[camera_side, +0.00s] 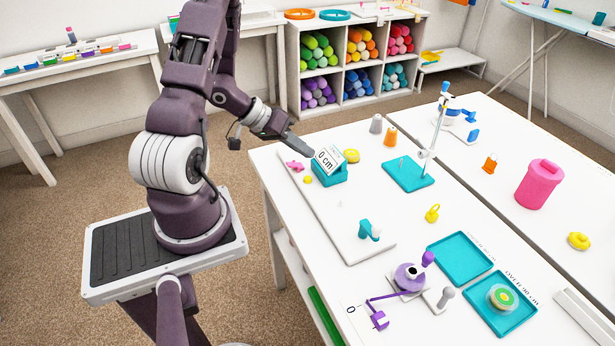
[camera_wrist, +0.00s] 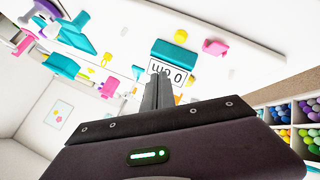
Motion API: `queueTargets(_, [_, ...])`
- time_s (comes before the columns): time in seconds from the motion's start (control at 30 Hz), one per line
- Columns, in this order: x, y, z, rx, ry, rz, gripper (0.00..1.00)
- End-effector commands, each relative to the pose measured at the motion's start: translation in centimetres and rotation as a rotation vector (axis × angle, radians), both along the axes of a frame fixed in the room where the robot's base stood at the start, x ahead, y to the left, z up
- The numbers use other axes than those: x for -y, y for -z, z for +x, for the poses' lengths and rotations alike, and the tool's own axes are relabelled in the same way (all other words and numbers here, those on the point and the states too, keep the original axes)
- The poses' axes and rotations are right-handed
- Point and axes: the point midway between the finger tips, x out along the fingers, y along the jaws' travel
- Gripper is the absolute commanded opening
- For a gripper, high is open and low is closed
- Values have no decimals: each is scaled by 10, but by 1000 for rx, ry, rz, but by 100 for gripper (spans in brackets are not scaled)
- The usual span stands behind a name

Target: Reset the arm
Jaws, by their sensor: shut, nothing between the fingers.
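My gripper (camera_side: 301,147) is shut and empty at the end of my purple arm in the side view. It hangs above the near left edge of the white table (camera_side: 345,225), beside a teal block with a white "0 cm" card (camera_side: 325,160). From these views I cannot tell whether the fingertips touch the card.
Near the gripper are a pink piece (camera_side: 295,165) and a yellow disc (camera_side: 351,156). Shelves with coloured rolls (camera_side: 358,60) stand behind. Open air lies above the table.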

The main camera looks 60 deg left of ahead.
Motion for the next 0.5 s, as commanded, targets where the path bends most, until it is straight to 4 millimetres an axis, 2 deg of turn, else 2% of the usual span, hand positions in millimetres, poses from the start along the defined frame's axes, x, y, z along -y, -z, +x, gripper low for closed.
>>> queueTargets(0.07, [-2,-2,3,-1,0,22,0])
queueTargets(0.17, [-14,-24,23,-8,4,190,0])
queueTargets(0.27, [-24,-78,51,-27,-20,463,0])
queueTargets(0.3, [-20,-105,56,-38,-37,556,0])
queueTargets(0.37, [-5,-144,56,-61,-63,660,0])
queueTargets(0.4, [10,-168,49,-78,-77,702,0])
queueTargets(0.47, [42,-198,30,-106,-78,726,0])
queueTargets(0.5, [69,-212,11,-126,-60,719,0])
